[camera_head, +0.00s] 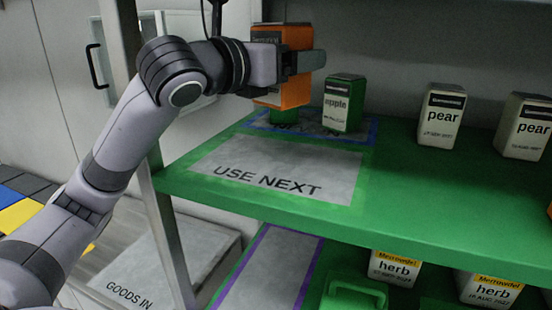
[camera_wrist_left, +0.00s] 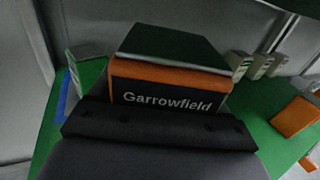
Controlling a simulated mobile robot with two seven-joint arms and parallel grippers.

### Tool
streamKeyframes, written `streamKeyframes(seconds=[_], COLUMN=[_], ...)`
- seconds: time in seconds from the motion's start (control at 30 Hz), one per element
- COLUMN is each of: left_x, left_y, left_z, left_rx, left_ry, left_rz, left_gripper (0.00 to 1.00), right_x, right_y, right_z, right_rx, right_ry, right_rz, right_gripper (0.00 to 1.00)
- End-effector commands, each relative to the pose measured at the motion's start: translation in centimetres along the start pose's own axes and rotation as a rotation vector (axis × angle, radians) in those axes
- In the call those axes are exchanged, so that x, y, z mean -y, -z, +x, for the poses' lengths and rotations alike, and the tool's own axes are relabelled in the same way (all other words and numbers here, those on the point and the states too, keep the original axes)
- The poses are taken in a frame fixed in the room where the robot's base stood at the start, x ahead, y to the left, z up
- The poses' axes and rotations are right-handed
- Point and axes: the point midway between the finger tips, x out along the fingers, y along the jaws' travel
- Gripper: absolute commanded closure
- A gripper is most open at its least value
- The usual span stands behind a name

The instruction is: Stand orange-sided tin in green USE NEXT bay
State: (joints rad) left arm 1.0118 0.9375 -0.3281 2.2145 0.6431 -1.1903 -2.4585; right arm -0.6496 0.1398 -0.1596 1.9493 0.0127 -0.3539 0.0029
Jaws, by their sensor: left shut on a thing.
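My left gripper (camera_head: 305,64) is shut on the orange-sided tin (camera_head: 294,92), holding it upright in the air above the back left of the green shelf. In the left wrist view the tin (camera_wrist_left: 170,78) shows a dark green top and a black "Garrowfield" label. The USE NEXT bay (camera_head: 270,163) is a grey panel with a bright green border at the shelf's front left. It lies in front of and below the held tin, and no tin stands on it. My right gripper is not in view.
A green-sided apple tin (camera_head: 343,104) stands in a blue-bordered bay (camera_head: 372,133) behind USE NEXT. A green object (camera_head: 284,117) there is mostly hidden by the held tin. Pear tins (camera_head: 441,115) stand to the right. Herb tins (camera_head: 394,268) are on the shelf below.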

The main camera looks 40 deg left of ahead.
Motion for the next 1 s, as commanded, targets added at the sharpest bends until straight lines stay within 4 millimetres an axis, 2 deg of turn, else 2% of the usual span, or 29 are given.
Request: streamKeyframes(seconds=[0.17, 0.4, 0.77, 1.0], left_x=[-0.1, 0.0, 0.0, 0.0], left_y=[0.5, 3.9, 6.3, 9.1], left_z=[-0.2, -0.2, -0.2, -0.2], left_rx=[0.003, 0.001, 0.004, 0.003], left_ry=[0.003, 0.005, 0.005, 0.004], left_rz=[0.000, -0.002, 0.000, -0.001], left_gripper=[0.77, 0.77, 0.77, 0.77], right_x=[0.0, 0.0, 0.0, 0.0], right_y=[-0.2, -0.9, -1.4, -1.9], right_z=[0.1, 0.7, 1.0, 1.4], right_rx=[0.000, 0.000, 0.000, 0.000], right_ry=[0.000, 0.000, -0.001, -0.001], right_rz=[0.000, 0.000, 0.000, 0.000], right_gripper=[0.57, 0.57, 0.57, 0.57])
